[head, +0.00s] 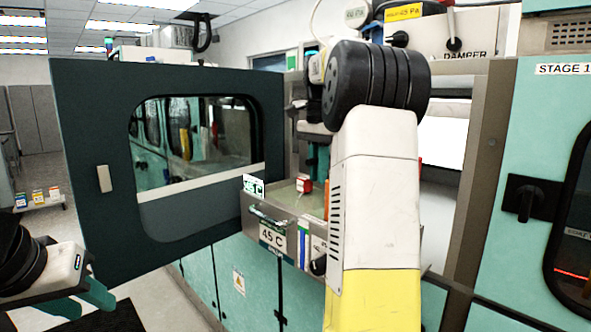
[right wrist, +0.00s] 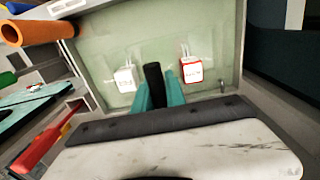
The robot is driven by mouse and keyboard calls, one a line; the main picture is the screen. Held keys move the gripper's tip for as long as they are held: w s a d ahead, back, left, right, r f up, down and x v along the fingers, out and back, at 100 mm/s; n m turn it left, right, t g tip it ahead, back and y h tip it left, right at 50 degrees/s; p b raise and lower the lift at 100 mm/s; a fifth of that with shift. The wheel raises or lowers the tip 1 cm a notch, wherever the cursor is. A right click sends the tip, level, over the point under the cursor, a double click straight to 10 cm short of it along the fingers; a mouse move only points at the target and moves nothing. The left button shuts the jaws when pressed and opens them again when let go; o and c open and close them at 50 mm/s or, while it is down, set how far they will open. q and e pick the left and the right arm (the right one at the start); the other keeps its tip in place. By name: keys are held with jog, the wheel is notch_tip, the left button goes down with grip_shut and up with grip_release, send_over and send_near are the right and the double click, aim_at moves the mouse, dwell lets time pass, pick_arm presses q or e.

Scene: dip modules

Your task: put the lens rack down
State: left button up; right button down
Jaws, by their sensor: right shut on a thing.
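My right gripper (right wrist: 155,90) is shut on a dark upright piece (right wrist: 153,77), which looks like the handle of the lens rack. The rack's body is hidden below the fingers. The gripper is over a pale green bath (right wrist: 205,75), and I cannot tell whether the rack touches its bottom. In the head view my right arm covers most of this gripper and the rack. The bath's tank front (head: 272,239) carries a 45 C label. My left gripper (head: 84,302) is low at the left, fingers apart and empty.
An orange cylinder (right wrist: 38,30) and a red handle (right wrist: 45,142) are at left. An open dark door (head: 90,130) stands left of the tank.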

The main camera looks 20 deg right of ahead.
jog(key=c, duration=1.4)
grip_release()
jog(key=shift+f, duration=0.1)
jog(key=shift+o, duration=0.2)
notch_tip(320, 180, up, 8)
jog(key=shift+r, duration=0.35)
jog(key=shift+s+a, duration=0.1)
jog(key=shift+s, duration=0.05)
jog(key=s+a+f+n+t+y, duration=0.2)
jog(key=s+a+f+n+t, duration=0.4)
jog(key=s+a+f+n, duration=0.8)
jog(key=s+a+f, duration=0.3)
jog(key=s+a, duration=0.1)
jog(key=s, duration=0.3)
jog(key=shift+s+a+f, duration=0.15)
jog(key=shift+s+f, duration=0.1)
jog(key=shift+f, duration=0.15)
